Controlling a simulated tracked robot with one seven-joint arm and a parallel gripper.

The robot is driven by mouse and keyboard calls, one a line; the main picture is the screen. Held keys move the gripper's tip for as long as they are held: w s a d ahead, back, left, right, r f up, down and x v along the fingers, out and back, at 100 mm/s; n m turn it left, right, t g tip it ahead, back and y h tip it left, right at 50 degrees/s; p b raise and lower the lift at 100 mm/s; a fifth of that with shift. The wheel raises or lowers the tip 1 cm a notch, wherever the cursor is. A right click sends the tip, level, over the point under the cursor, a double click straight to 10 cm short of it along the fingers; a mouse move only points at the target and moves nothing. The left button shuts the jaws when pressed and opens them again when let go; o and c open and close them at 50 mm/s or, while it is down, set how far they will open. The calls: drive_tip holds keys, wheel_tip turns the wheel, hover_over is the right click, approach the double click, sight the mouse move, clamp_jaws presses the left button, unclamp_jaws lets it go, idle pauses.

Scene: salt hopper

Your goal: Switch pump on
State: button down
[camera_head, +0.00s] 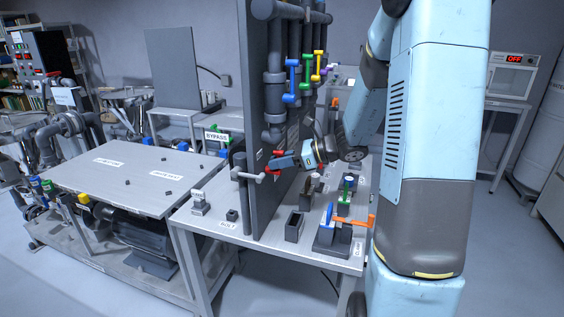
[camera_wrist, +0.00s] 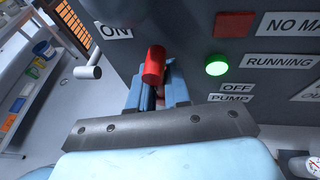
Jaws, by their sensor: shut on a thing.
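A red pump switch handle (camera_wrist: 153,66) on the dark upright panel (camera_wrist: 185,50) is between my gripper's blue fingers (camera_wrist: 160,88). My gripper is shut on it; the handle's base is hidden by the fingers. In the head view the red handle (camera_head: 275,156) and my gripper (camera_head: 284,161) are at the panel's side, above the bench. An ON label (camera_wrist: 115,30) is at the handle's upper left. An OFF label (camera_wrist: 237,88) and a PUMP label (camera_wrist: 230,98) are at its lower right. A green lamp (camera_wrist: 217,65) beside a RUNNING label (camera_wrist: 280,61) is lit.
A grey T-shaped handle (camera_head: 248,175) sticks out left of the panel. Blue, green and yellow valve handles (camera_head: 307,75) hang on pipes above my gripper. An orange handle (camera_head: 355,221) and small fixtures stand on the bench below. A square red indicator (camera_wrist: 233,24) looks dark.

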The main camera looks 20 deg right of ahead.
drive_tip(key=shift+s+a+f, duration=0.3)
drive_tip(key=shift+a, duration=0.05)
drive_tip(key=c, duration=1.2)
unclamp_jaws()
drive_tip(key=shift+o, duration=0.2)
drive_tip(key=shift+w, duration=0.1)
drive_tip(key=shift+w+d+r, duration=0.1)
drive_tip(key=shift+d+r, duration=0.05)
drive_tip(key=shift+d, duration=0.05)
drive_tip(key=v, duration=1.3)
drive_tip(key=shift+d, duration=0.3)
drive_tip(key=shift+a+r, duration=0.1)
